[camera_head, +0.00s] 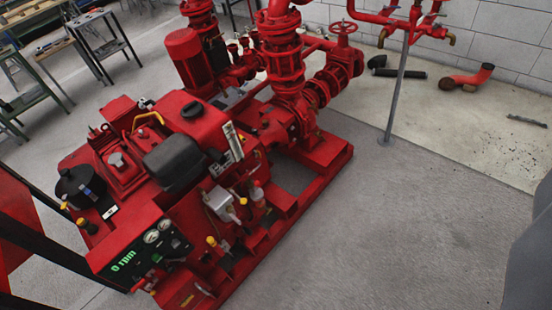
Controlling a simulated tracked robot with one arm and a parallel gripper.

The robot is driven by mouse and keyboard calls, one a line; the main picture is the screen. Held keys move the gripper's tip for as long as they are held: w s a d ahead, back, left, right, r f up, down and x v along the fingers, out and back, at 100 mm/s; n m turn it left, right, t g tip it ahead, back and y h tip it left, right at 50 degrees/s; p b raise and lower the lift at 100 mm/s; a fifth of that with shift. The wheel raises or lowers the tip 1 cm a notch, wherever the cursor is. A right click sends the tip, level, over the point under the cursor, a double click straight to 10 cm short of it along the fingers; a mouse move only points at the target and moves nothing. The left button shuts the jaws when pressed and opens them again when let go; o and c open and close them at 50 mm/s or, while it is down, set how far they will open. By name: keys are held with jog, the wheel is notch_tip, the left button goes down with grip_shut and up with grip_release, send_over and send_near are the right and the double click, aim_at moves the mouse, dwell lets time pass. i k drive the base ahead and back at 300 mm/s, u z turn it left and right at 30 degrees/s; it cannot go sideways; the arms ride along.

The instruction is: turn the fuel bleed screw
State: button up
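The red fire pumpset engine (165,165) stands on its red base frame (290,232) in the left and middle of the view, seen from above at a tilt. A dark control panel (148,248) at its front shows green "0 rpm" text and two round gauges. Small yellow-tipped parts (212,241) sit along the near side of the engine. I cannot make out which small part is the fuel bleed screw. My gripper does not show in this view.
Red pump and valve pipework (285,65) rises behind the engine. A thin grey post (398,95) carries red pipes. A red pipe elbow (468,79) lies near the wall. Dark bars (45,245) cross the lower left. Grey floor (400,235) is clear at right.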

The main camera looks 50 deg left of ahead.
aim_at(229, 209)
jog(key=z, duration=0.45)
jog(key=i, duration=0.55)
jog(key=u, duration=2.75)
